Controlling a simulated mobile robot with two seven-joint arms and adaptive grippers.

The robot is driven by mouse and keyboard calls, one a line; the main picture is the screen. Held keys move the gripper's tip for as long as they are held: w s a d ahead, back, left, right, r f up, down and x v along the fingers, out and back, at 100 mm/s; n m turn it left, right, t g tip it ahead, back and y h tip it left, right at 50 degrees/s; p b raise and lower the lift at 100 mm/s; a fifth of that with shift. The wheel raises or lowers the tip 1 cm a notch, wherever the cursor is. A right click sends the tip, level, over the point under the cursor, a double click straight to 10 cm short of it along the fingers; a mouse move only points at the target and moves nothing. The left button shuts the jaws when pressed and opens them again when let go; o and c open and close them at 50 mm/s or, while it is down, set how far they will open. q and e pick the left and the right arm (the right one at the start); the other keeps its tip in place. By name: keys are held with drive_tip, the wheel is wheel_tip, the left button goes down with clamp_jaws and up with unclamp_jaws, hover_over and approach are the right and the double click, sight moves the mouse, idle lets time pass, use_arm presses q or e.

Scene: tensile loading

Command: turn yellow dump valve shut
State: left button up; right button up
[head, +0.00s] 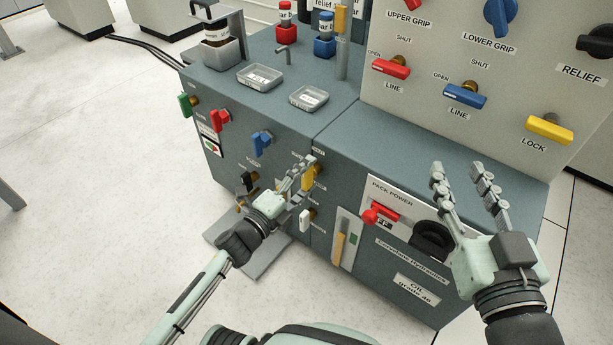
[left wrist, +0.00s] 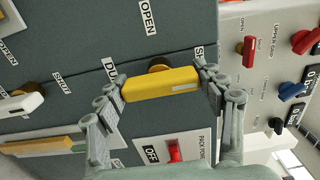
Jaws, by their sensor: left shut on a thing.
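The yellow dump valve handle (head: 308,178) is on the front of the grey-blue cabinet in the head view, partly hidden by my left gripper (head: 302,172). In the left wrist view the yellow handle (left wrist: 160,84) lies between the fingers of my left gripper (left wrist: 161,85), with a fingertip at each end of it. OPEN and partly covered SHUT labels stand around its brass stem (left wrist: 160,65). My right gripper (head: 460,174) is open and empty, raised in front of the cabinet's right part.
A white-handled valve (head: 305,220) sits just below the yellow one, and a black one (head: 248,181) to its left. A red pack power switch (head: 380,213) is to the right. Trays (head: 260,77) and bottles stand on the cabinet top. A yellow LOCK handle (head: 549,129) is on the upright panel.

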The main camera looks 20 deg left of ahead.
use_arm(q)
drive_tip(key=o, duration=1.2)
drive_tip(key=shift+c, duration=0.2)
drive_tip(key=shift+s, duration=0.1)
drive_tip(key=v, duration=1.1)
drive_tip(key=shift+s, duration=0.4)
drive_tip(key=shift+s+a, duration=0.1)
drive_tip(key=shift+a, duration=0.05)
